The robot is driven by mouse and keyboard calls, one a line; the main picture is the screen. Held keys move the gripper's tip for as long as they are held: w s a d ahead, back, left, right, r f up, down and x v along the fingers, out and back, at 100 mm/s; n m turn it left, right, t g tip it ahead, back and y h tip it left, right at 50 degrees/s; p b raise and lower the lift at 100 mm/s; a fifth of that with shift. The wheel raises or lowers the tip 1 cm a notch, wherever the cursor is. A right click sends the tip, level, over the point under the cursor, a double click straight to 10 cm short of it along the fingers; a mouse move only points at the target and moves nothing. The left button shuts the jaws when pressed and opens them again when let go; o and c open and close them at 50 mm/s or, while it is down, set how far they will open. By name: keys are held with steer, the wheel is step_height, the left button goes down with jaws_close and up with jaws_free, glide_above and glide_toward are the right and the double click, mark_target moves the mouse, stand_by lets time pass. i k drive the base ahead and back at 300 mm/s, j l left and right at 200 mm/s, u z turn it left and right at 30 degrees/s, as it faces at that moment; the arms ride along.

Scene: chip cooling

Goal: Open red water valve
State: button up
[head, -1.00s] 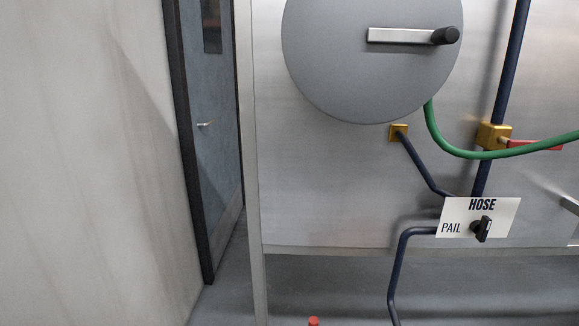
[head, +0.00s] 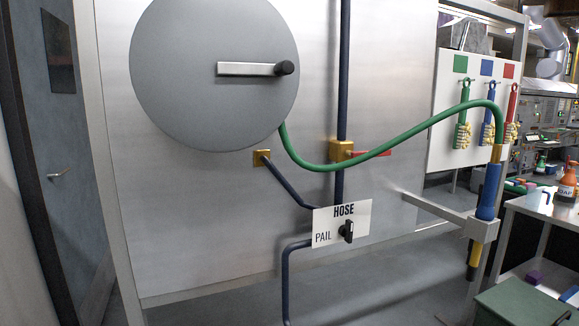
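The red water valve handle (head: 371,154) sticks out to the right from a brass valve body (head: 341,151) on a dark blue vertical pipe (head: 344,60). The handle lies roughly level, across the pipe, and the green hose (head: 430,123) passes in front of part of it. Below is a white HOSE/PAIL sign (head: 325,222) with a black selector knob (head: 347,231). My gripper is not in the head view.
A large grey disc (head: 190,100) with a crank handle (head: 245,69) is on the metal panel. The hose ends in a blue nozzle (head: 488,190) in a bracket at right. A table with a soap bottle (head: 566,182) and a green box (head: 520,305) stand further right.

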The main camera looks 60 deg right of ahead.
mark_target(353, 154)
steer(key=j+z, duration=0.1)
steer(key=z, duration=0.4)
steer(key=i+l+z, duration=0.1)
steer(key=z, duration=0.85)
steer(key=l, duration=0.1)
